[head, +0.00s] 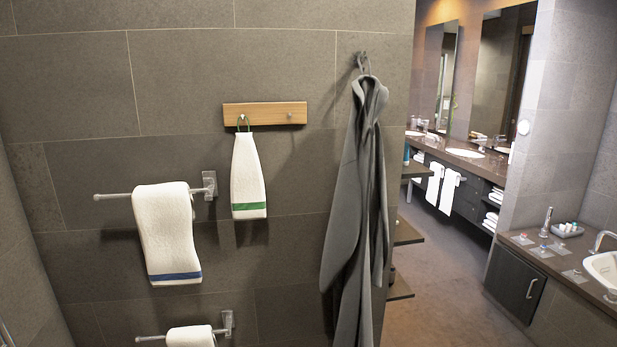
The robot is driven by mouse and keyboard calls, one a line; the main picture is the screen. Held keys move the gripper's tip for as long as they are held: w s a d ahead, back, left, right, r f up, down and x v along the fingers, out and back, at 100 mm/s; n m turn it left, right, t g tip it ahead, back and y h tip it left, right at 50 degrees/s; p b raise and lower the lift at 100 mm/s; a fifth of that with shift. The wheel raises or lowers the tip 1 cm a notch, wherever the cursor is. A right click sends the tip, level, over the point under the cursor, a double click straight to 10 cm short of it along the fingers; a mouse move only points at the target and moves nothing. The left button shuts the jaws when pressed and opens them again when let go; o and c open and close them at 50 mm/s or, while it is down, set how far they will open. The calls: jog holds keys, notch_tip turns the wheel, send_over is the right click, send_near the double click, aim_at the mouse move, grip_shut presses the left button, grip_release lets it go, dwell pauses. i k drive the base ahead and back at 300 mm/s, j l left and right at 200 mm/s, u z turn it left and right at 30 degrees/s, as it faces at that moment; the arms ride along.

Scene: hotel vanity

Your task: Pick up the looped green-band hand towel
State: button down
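The looped green-band hand towel (247,178) is white with a green stripe near its lower edge. It hangs by a loop from the left peg of a wooden peg rail (265,113) on the grey tiled wall. The rail's right peg (290,117) is bare. My gripper is not in view.
A white towel with a blue band (168,235) hangs over a metal bar left of and below the green-band towel. A grey robe (362,200) hangs to the right. Brown shelves (407,233) jut out beyond it.

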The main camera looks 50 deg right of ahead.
aim_at(248, 198)
jog(key=z, duration=0.85)
jog(key=j, duration=0.1)
jog(key=i+z, duration=0.05)
jog(key=i, duration=0.05)
